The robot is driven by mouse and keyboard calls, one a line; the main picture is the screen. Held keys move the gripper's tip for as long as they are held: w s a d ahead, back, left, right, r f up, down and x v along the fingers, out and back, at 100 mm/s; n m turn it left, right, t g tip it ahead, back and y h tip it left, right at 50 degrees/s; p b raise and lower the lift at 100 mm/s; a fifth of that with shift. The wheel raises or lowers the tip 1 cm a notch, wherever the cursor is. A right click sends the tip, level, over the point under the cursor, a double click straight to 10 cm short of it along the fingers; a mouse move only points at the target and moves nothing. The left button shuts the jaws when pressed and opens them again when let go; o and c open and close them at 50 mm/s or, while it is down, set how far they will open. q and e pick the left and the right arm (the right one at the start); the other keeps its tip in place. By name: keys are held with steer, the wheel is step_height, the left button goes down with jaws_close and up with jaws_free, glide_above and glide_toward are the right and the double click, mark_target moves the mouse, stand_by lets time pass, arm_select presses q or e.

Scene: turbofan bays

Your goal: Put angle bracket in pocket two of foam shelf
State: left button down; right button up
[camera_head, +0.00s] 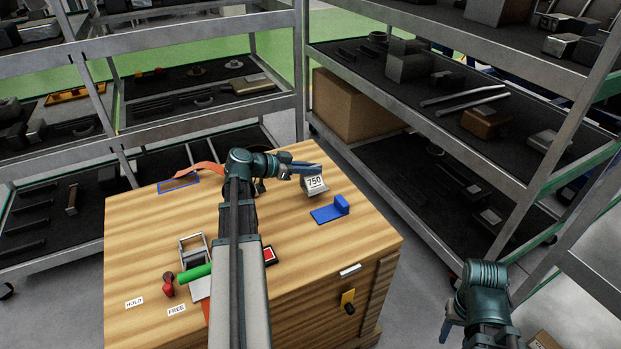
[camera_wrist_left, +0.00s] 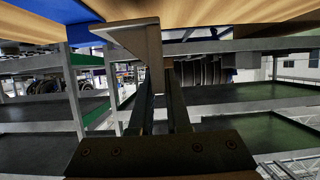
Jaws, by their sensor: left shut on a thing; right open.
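My left gripper (camera_head: 305,171) reaches over the wooden bench from the left. It is shut on an L-shaped grey-brown angle bracket, seen close up at the fingertips in the left wrist view (camera_wrist_left: 154,60). In the head view a grey piece with a "750" label (camera_head: 314,184) shows right at these fingertips; it appears to be the same bracket. My right gripper (camera_head: 447,329) is open and empty, low at the right, off the bench. Racks with dark-lined shelves surround the bench; I cannot tell which one is the foam shelf or where pocket two is.
A blue L-shaped fixture (camera_head: 330,210) is on the bench near the gripper. A green-handled clamp (camera_head: 195,272), a red knob (camera_head: 168,285), HOLD (camera_head: 134,302) and FREE (camera_head: 176,310) labels are at the front left. The right rack (camera_head: 470,150) holds several metal parts. A cardboard box (camera_head: 355,105) stands behind.

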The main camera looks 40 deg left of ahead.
mark_target(311, 176)
arm_select(q)
steer(key=shift+f+b, duration=1.7)
steer(key=shift+b, duration=0.05)
steer(key=shift+f, duration=0.15)
steer(key=c, duration=0.9)
jaws_free()
steer(key=shift+r, duration=0.25)
steer(key=shift+p+v, duration=2.3)
steer(key=shift+v, duration=3.65)
